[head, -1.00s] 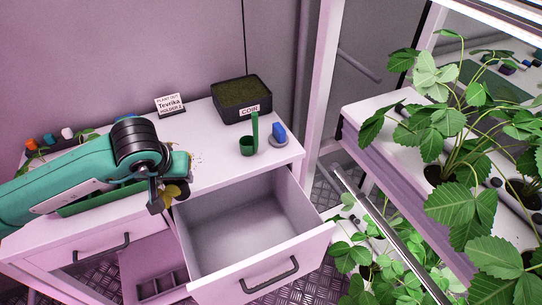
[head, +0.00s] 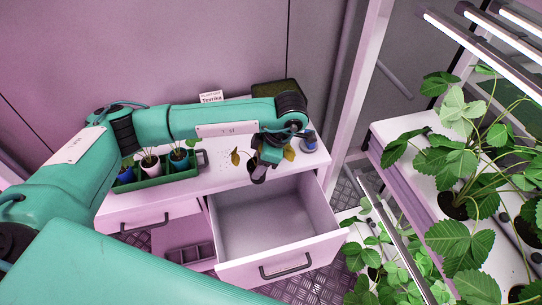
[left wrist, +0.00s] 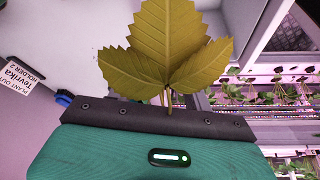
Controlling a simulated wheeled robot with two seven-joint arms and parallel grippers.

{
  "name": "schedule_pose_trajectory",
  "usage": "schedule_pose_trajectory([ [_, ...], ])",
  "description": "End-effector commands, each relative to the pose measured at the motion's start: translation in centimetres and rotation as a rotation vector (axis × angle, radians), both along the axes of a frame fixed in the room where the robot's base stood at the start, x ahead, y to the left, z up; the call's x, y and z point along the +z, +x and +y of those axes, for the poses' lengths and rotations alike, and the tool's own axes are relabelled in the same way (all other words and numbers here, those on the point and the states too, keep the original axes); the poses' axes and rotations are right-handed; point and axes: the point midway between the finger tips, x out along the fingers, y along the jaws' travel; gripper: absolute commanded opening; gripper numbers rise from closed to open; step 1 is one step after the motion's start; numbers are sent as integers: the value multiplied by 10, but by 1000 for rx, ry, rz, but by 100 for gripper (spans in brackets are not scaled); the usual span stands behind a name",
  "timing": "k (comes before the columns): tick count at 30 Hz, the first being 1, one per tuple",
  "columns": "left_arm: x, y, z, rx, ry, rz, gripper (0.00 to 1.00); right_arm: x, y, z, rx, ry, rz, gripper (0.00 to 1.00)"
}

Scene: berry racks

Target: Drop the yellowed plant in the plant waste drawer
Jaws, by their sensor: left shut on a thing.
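The yellowed plant (left wrist: 168,45) has broad yellow-olive leaves and rises from the jaws of my left gripper in the left wrist view. In the head view, its leaves (head: 289,152) show beside my left gripper (head: 259,176). That gripper is shut on the plant, above the back edge of the open drawer. The drawer (head: 285,255) is white with a grey, empty inside and is pulled out from the white cabinet. The plant's lower part is largely hidden by the gripper. My right gripper is not in view.
A green tray (head: 165,181) with several potted plants stands on the cabinet top at the left. A rack with leafy plants (head: 452,205) stands at the right.

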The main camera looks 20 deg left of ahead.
Motion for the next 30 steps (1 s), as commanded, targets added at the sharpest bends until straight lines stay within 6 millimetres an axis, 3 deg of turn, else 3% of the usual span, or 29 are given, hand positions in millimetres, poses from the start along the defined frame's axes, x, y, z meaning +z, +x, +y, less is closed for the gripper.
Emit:
schedule_pose_trajectory([
  [1,8,0,-3,105,-1,5,26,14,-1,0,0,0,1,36],
  [12,16,-6,-20,1011,1,6,26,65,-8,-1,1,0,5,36],
  [18,18,-12,-30,1423,1,4,26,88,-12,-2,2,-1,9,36],
  [24,18,-15,-36,1664,1,0,26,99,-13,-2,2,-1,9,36],
  [30,12,-16,-38,1730,1,-2,26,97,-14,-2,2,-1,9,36],
])
